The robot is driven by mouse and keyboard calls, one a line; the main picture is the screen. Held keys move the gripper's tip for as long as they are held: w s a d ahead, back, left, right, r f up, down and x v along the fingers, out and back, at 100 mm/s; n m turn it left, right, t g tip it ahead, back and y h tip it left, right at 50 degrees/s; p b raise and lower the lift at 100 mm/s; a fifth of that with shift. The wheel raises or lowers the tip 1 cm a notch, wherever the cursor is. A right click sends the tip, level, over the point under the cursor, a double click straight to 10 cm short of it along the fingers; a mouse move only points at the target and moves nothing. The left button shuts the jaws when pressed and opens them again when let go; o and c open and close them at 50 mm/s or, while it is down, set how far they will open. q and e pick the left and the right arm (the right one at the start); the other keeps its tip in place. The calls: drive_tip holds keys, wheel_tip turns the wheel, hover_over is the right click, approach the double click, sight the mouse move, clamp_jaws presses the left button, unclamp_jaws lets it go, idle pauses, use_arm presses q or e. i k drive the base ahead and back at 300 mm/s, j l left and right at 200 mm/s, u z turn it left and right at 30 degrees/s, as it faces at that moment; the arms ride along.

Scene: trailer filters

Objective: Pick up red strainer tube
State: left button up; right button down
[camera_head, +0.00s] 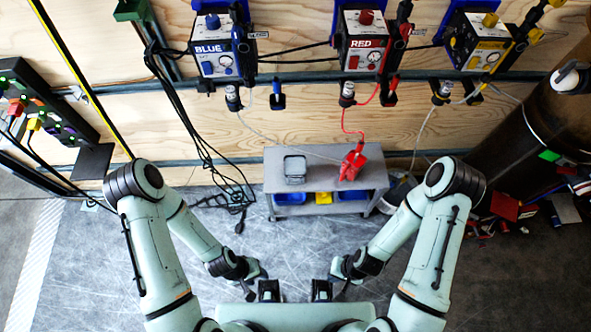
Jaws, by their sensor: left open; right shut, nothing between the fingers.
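A red tool-like object (352,162) with a thin red line leading up from it stands at the right end of a small grey bench (340,180). Below the RED box (362,42) hangs a silver and black cylinder (347,94), and a small red piece (390,92) hangs beside it. I cannot tell which of these is the red strainer tube. My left gripper (268,290) is open and my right gripper (322,290) is shut and empty. Both are low in front of my body, well short of the bench, touching nothing visible.
A grey container (295,168) stands on the bench's left end. Blue (290,198) and yellow bins sit underneath. BLUE (216,45) and yellow (480,42) boxes flank the RED one on the wooden wall. Black cables (205,150) hang at left. The floor before the bench is clear.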

sight(360, 145)
drive_tip(key=i+l+u, duration=0.15)
drive_tip(key=l, duration=0.2)
drive_tip(key=i+l+u, duration=0.15)
drive_tip(key=l, duration=0.2)
drive_tip(key=l+u, duration=0.15)
drive_tip(key=l, duration=0.2)
drive_tip(key=i+l+u, duration=0.15)
drive_tip(key=l, duration=0.25)
